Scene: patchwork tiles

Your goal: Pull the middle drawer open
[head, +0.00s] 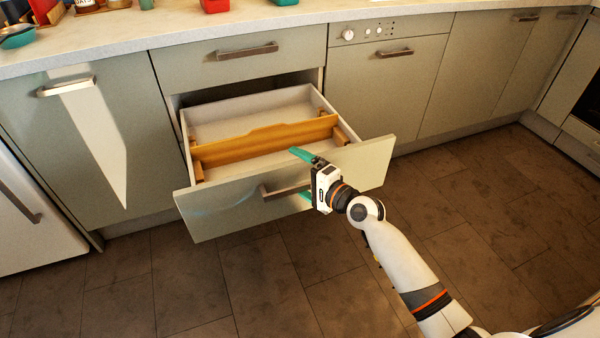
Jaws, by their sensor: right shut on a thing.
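The middle drawer (230,208) stands pulled out from the cabinet, below a closed top drawer (210,65). Its white inside shows, with a wooden divider (262,140) across it and no loose things that I can see. A dark bar handle (285,191) sits on its front panel. My right gripper (303,175) is at the right part of this handle, with one green fingertip above the front panel's top edge and one lower in front. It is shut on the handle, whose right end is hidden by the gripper. My left gripper is not in view.
A countertop (290,18) with several small items runs along the back. A cabinet door (90,150) is closed at the left, and a closed appliance panel with a knob (348,34) is at the right. The dark tiled floor (480,200) in front is clear.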

